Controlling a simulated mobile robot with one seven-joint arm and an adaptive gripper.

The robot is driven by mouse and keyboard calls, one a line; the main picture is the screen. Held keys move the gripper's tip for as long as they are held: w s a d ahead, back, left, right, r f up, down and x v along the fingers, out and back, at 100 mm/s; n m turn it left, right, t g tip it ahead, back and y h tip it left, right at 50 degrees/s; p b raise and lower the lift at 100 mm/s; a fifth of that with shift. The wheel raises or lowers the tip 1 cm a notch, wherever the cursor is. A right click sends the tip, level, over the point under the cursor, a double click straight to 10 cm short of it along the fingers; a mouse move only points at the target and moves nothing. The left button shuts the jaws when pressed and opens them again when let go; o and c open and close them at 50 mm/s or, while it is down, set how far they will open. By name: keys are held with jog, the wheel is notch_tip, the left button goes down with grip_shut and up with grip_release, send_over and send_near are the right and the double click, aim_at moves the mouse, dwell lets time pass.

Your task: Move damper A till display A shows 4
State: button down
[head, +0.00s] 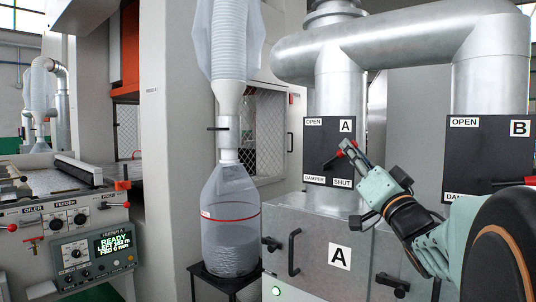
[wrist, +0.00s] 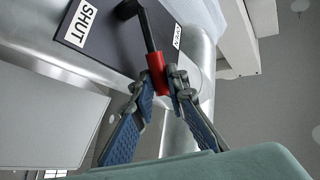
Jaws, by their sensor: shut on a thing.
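Damper A is a lever on a black plate (head: 318,148) marked OPEN at the top and SHUT at the bottom, on the metal duct. In the wrist view its dark lever arm (wrist: 147,30) ends in a red handle (wrist: 156,68). My gripper (head: 346,150) is at the plate. In the wrist view my gripper (wrist: 160,85) has its blue-padded fingers closed around the red handle. The fingers partly hide the lever in the head view. A lit screen (head: 114,242) on the left panel marked FEEDER A shows READY and small lines of text. I cannot make out a display A for the damper.
A second plate marked B (head: 487,155) is to the right, partly behind my arm. A cabinet marked A (head: 315,255) with handles stands below the duct. A clear collection bag (head: 231,225) hangs left of it. A grey pillar (head: 170,150) stands farther left.

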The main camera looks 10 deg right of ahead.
jog(key=c, duration=2.2)
grip_release()
jog(key=shift+r, duration=0.1)
